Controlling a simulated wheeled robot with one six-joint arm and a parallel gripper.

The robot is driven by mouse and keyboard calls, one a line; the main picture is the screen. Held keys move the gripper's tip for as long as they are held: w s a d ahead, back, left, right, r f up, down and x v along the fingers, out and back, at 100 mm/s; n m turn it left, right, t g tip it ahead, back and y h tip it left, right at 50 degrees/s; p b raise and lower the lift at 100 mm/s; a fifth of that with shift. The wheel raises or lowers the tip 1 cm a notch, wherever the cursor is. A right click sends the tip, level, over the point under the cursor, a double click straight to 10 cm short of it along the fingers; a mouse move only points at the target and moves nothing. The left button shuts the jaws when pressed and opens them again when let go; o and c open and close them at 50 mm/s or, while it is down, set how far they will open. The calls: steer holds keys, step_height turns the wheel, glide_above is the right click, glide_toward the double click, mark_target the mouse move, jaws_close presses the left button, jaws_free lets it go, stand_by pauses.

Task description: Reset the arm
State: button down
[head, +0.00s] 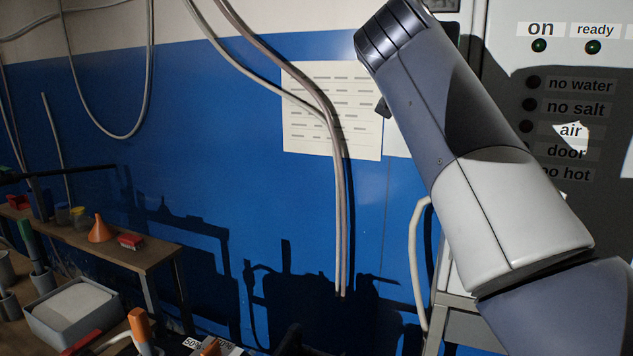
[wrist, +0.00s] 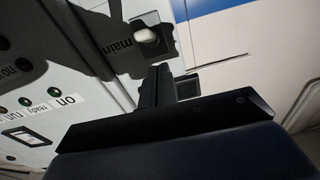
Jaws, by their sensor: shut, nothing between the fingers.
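My arm (head: 450,120) is raised across the right of the head view, in front of the panel. The arm's end runs up to the top edge there, and my gripper's fingers do not show in that view. In the wrist view my gripper (wrist: 156,88) is dark, shut and empty. Its fingertips appear just below a white knob (wrist: 146,35) beside a "main" label; whether they touch anything is unclear. The grey control panel (head: 505,80) has lamps; the "on" lamp (head: 540,45) and "ready" lamp (head: 593,46) look green.
A wooden bench (head: 150,252) at the left carries an orange funnel (head: 99,230) and a red item (head: 130,241). A grey tray (head: 72,308) is at the lower left. Hoses (head: 338,190) hang along the blue wall beside a paper sheet (head: 310,140).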

steer(key=shift+r+g+y+p, duration=0.4)
steer(key=shift+r+g+p, duration=0.55)
steer(key=shift+p, duration=2.35)
steer(key=b+v, duration=0.1)
steer(key=v, duration=0.5)
steer(key=shift+s, duration=0.2)
steer(key=shift+d+f+y, duration=0.1)
steer(key=shift+f+y, duration=0.1)
steer(key=shift+y, duration=0.1)
